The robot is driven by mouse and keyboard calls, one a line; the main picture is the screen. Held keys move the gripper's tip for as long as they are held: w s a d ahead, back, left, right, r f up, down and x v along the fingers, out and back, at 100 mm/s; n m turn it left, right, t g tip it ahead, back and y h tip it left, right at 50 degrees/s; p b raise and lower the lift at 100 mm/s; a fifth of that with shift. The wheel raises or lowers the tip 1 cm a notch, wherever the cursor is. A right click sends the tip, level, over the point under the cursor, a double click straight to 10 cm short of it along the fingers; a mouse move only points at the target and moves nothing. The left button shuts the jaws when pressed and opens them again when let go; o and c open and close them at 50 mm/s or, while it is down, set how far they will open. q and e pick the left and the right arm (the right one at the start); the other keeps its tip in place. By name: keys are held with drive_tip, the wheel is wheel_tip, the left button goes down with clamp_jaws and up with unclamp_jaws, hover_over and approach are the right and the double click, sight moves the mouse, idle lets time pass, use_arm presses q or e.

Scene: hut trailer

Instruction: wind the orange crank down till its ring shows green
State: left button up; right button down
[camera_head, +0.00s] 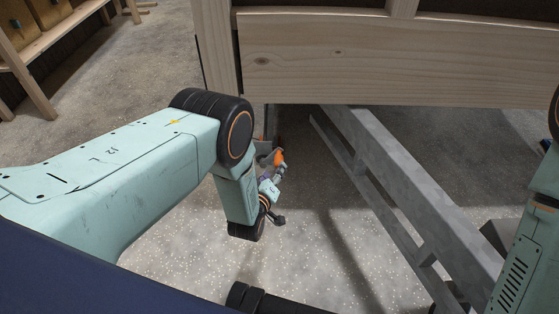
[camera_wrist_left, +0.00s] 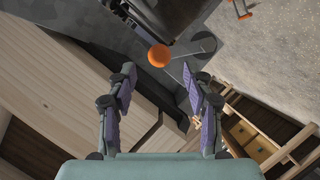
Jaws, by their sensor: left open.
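The orange crank knob (camera_head: 279,157) shows in the head view just under the wooden trailer wall, beside the far end of the grey frame. In the left wrist view the round orange knob (camera_wrist_left: 159,55) sits at the end of a grey crank arm (camera_wrist_left: 192,47). My left gripper (camera_head: 273,177) is close to the knob in the head view, partly hidden by its own wrist. In the left wrist view my left gripper (camera_wrist_left: 159,76) is open, with the knob beyond and roughly between its fingertips. I cannot make out the ring or its colour. My right gripper is out of view.
The wooden trailer wall (camera_head: 390,60) hangs over the crank area. A grey metal rail frame (camera_head: 400,190) runs from there to the lower right. Wooden shelving (camera_head: 38,45) stands at the upper left. The speckled floor (camera_head: 310,240) between my left arm and the rail is open.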

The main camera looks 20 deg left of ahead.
sight(279, 162)
use_arm(q)
drive_tip(key=b+x, duration=0.3)
drive_tip(key=x, duration=0.3)
drive_tip(key=shift+f, duration=0.15)
drive_tip(key=shift+w, duration=0.45)
clamp_jaws()
